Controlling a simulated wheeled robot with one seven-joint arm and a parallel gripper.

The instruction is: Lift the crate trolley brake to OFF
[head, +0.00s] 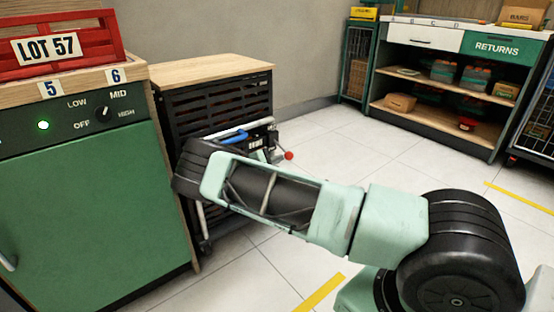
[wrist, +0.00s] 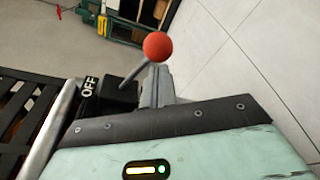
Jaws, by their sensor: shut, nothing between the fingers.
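The brake lever of the crate trolley ends in a red ball knob (wrist: 157,46). In the wrist view its thin dark rod slopes down to the left from the knob, towards a black block with a white OFF label (wrist: 90,86). My gripper (wrist: 157,72) is shut and empty, its grey fingers just below the knob. I cannot tell whether they touch the lever. In the head view the red knob (head: 289,155) sticks out to the right of the black slatted crate trolley (head: 218,100). My arm hides the trolley's lower part there.
A green cabinet (head: 95,195) with a dial stands at the left, with a red LOT 57 crate (head: 60,48) on top. A shelf unit marked RETURNS (head: 495,47) stands at the back right. The tiled floor between is clear.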

